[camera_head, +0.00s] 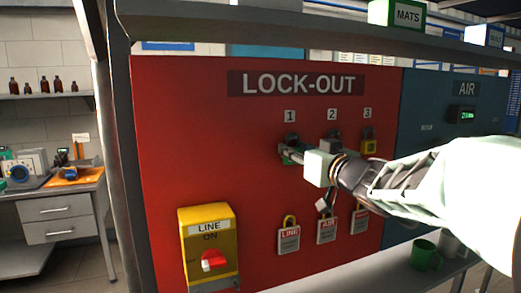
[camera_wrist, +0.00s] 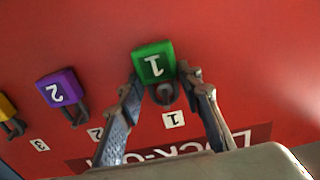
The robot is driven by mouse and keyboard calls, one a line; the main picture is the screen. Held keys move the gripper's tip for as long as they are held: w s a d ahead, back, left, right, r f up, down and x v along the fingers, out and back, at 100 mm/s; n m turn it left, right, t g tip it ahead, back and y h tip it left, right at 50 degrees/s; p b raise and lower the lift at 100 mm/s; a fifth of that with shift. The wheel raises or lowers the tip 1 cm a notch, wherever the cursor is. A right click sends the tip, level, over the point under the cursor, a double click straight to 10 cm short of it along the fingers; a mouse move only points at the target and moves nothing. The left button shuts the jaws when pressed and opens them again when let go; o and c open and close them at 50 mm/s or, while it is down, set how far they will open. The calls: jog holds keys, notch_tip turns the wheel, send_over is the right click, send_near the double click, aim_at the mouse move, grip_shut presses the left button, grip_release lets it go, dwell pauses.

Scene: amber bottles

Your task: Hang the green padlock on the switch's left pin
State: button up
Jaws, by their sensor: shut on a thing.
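The green padlock marked 1 (camera_wrist: 153,62) is at hook position 1 on the red lock-out board (camera_head: 180,120). In the wrist view its body is between my fingertips and its shackle points toward the label 1. I cannot tell whether the shackle still bears on its hook. My gripper (camera_head: 287,154) is shut on the padlock; in the head view the fingers hide most of it. The switch (camera_head: 208,245) is a yellow box labelled LINE ON with a red handle, low on the board's left. Its pins are too small to make out.
A purple padlock marked 2 (camera_wrist: 58,90) and a yellow padlock (camera_head: 369,146) hang to the right in the head view. Below hang several tagged padlocks, including LINE (camera_head: 289,238) and AIR (camera_head: 327,230). A shelf edge (camera_head: 300,32) crosses above. A green mug (camera_head: 424,256) stands lower right.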

jog(key=shift+r+p, duration=0.55)
jog(key=shift+p, duration=0.1)
jog(key=p+v, duration=0.2)
jog(key=v, duration=0.5)
jog(key=shift+r, duration=0.2)
dwell(0.9)
jog(key=shift+a, duration=0.1)
dwell(0.4)
jog(key=shift+f+b+x, duration=0.15)
jog(key=shift+b+x, duration=0.3)
jog(key=shift+x, duration=1)
jog(key=shift+f+b+x, duration=0.15)
jog(key=shift+b+x, duration=0.3)
jog(key=shift+x, duration=1)
jog(key=shift+f, duration=0.1)
